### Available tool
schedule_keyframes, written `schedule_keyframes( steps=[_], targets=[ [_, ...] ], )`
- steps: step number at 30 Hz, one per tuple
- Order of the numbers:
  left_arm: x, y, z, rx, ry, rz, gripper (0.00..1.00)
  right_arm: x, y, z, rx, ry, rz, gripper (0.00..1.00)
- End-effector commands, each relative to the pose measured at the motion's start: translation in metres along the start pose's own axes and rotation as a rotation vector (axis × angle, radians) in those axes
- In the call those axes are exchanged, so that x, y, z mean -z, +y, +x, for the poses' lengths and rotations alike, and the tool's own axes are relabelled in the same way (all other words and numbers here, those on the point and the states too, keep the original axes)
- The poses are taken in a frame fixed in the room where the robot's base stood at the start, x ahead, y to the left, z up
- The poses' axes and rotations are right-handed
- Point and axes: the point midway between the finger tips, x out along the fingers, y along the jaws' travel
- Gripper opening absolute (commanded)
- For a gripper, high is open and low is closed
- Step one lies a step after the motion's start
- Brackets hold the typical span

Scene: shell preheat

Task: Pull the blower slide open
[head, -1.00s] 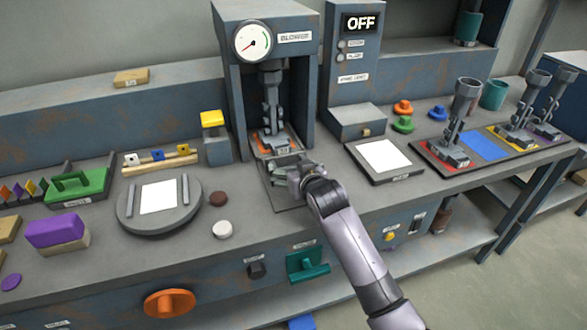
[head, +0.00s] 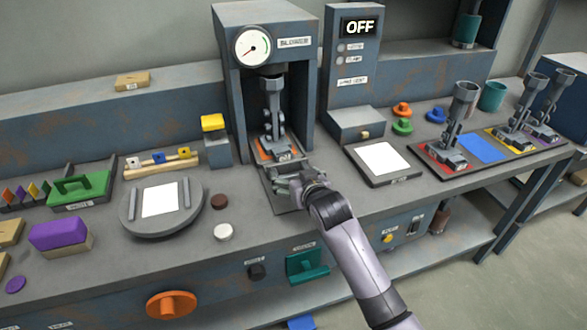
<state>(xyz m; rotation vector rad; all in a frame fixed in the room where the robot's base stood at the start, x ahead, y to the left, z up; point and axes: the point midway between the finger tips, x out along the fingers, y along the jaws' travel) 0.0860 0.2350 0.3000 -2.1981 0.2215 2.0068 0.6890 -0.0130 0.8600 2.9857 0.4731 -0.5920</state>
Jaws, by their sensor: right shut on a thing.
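The blower (head: 266,17) is a tall grey-blue housing with a round gauge and a label. Its slide (head: 259,172) is a grey tray at the front of the housing, with an orange patch (head: 262,153). A grey shell holder (head: 273,118) with a cup top stands upright on the slide, inside the housing's opening. My right gripper (head: 287,186) is shut on the slide's front end; its fingers and the grip are partly hidden by the wrist. My left gripper is not in view.
An OFF display post (head: 351,60) stands right of the blower. A tray with a white sheet (head: 382,160) lies right of my gripper, and a round turntable (head: 190,215) to the left.

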Motion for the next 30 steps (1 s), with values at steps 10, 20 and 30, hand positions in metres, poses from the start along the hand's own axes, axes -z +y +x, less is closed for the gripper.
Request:
schedule_keyframes(
  steps=[10, 20, 30],
  targets=[
    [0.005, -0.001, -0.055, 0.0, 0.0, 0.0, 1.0, -0.019, -0.001, -0.059, 0.001, -0.008, 0.003, 0.33],
    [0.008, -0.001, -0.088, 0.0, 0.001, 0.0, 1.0, -0.041, 0.0, -0.106, 0.0, -0.007, 0.002, 0.33],
    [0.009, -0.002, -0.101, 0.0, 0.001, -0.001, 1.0, -0.053, -0.001, -0.129, 0.001, -0.004, 0.002, 0.33]
  ],
)
